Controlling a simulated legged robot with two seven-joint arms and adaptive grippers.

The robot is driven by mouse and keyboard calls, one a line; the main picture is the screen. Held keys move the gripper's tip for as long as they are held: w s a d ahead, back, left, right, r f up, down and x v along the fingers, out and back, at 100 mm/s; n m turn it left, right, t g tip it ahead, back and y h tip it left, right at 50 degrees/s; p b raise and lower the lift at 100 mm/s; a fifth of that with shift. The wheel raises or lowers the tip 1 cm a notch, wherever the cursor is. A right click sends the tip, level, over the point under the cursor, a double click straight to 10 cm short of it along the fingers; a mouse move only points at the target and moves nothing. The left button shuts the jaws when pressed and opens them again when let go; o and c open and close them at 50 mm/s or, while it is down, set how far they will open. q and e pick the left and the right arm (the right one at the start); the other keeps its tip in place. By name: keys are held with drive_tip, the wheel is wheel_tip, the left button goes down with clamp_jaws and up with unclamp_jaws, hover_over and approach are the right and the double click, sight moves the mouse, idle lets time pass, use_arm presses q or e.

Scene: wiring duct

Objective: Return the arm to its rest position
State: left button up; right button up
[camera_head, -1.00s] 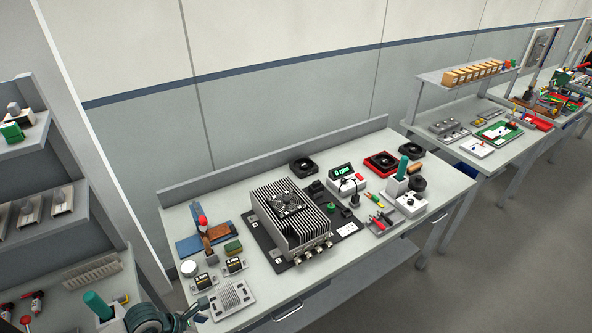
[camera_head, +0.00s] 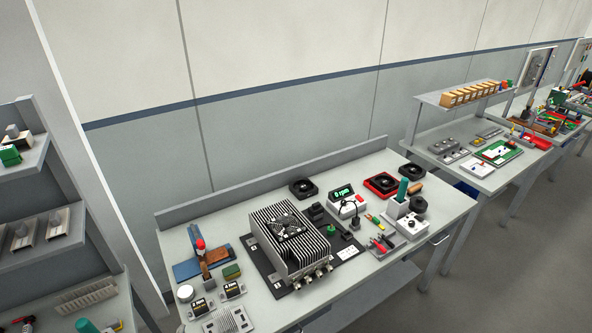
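Neither of my grippers nor my arms shows in the head view. The workbench (camera_head: 372,284) in front of me holds a finned heatsink housing (camera_head: 290,240) with a fan on top, standing on a black board (camera_head: 346,251). No gripper is seen touching anything on the bench.
A green-handled tool (camera_head: 402,190) stands upright at the right. Grey shelves (camera_head: 40,235) rise at the left. A second bench (camera_head: 480,180) stands at the right, with open floor in front.

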use_arm(q)
drive_tip(key=s+d+f+n+g+h, duration=0.1)
drive_tip(key=s+d+f+n+g, duration=0.2)
drive_tip(key=s+f+g, duration=0.45)
drive_tip(key=s+d+f+n+g+h, duration=0.1)
drive_tip(key=s+d+f+n+g, duration=0.2)
drive_tip(key=s+f, duration=0.6)
wheel_tip(320, 180, down, 23)
drive_tip(key=s+g, duration=0.2)
drive_tip(key=s+a+f, duration=0.2)
drive_tip(key=s+f, duration=0.7)
drive_tip(key=s+a+f+m+b, duration=0.1)
drive_tip(key=s+a+f, duration=0.1)
drive_tip(key=s+f, duration=0.7)
drive_tip(key=shift+f+g, duration=0.45)
drive_tip(key=shift+f, duration=0.05)
